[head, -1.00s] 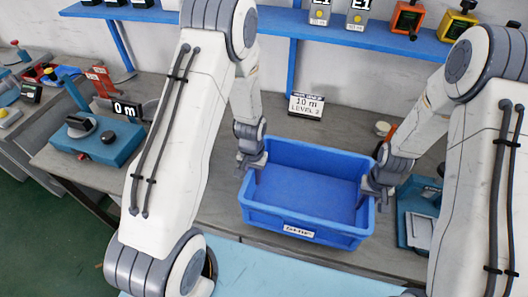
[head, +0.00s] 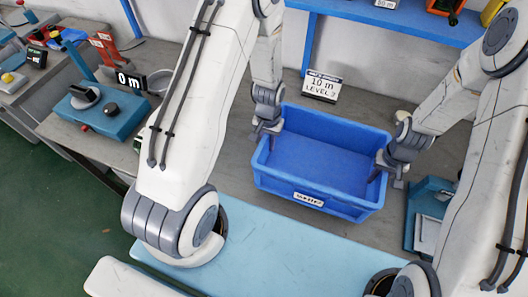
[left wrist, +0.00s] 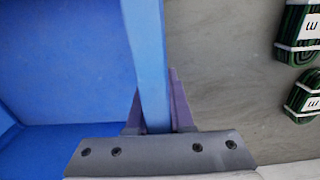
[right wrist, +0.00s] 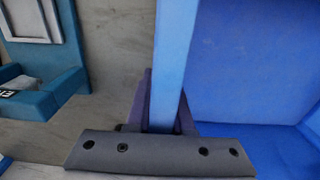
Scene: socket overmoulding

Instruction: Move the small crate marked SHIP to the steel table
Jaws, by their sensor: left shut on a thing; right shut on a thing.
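The blue crate (head: 318,188) is open-topped and looks empty. It is at or just above the grey worktop; I cannot tell whether it touches. Its front label (head: 308,199) is too small to read. My left gripper (head: 266,130) is shut on the crate's left wall, which runs between the fingers in the left wrist view (left wrist: 155,112). My right gripper (head: 390,170) is shut on the right wall, also between the fingers in the right wrist view (right wrist: 165,112). I cannot identify a steel table in view.
A "10 m LEVEL 2" sign (head: 322,86) stands behind the crate. A teal device (head: 428,215) is close on its right. A pale blue mat (head: 270,245) lies in front. A teal machine (head: 105,110) is at left. A blue shelf (head: 390,20) runs along the back.

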